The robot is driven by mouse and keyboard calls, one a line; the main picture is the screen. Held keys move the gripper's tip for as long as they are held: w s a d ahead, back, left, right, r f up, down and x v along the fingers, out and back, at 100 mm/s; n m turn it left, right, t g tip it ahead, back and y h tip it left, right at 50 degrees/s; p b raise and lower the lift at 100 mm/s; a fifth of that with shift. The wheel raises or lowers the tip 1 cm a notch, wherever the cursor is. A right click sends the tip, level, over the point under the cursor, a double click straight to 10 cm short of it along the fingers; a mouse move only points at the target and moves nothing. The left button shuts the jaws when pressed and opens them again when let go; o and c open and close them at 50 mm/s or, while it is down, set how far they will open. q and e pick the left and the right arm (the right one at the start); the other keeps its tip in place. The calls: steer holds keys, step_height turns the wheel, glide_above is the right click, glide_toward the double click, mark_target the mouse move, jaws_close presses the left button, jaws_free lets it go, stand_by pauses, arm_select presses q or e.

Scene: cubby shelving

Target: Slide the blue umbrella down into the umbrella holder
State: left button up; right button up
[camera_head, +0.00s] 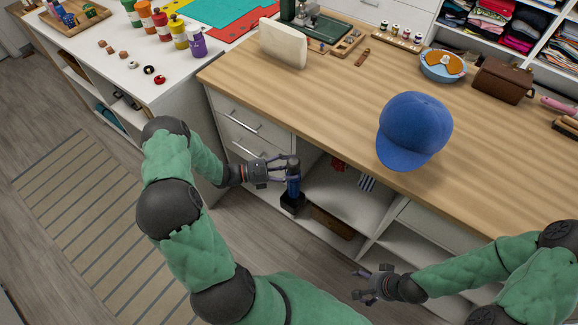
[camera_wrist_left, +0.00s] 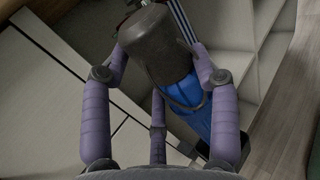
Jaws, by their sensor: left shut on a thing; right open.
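The blue umbrella (camera_head: 293,187) is roughly upright in front of the cubby shelving, its dark handle at the top. My left gripper (camera_head: 286,172) is shut on it just below the handle. In the left wrist view, the brown-black handle (camera_wrist_left: 158,45) and blue canopy (camera_wrist_left: 186,103) show between the fingers. The black umbrella holder (camera_head: 291,206) is low by the shelf opening, directly below the umbrella. The umbrella's lower end meets the holder in view; I cannot tell how deep it is inside. My right gripper (camera_head: 371,283) is open and empty, low in front of the shelving.
The wooden counter (camera_head: 330,105) above carries a blue cap (camera_head: 414,130), a brown bag (camera_head: 502,80) and a bowl (camera_head: 443,65). White drawers (camera_head: 240,125) stand left of the open cubbies. A brown basket (camera_head: 332,222) is in a lower cubby. A striped rug (camera_head: 85,215) lies at left.

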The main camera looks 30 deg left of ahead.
arm_select(q)
steer(key=shift+f+b, duration=1.55)
steer(key=shift+f, duration=0.75)
steer(key=o, duration=1.5)
steer(key=v, duration=1.2)
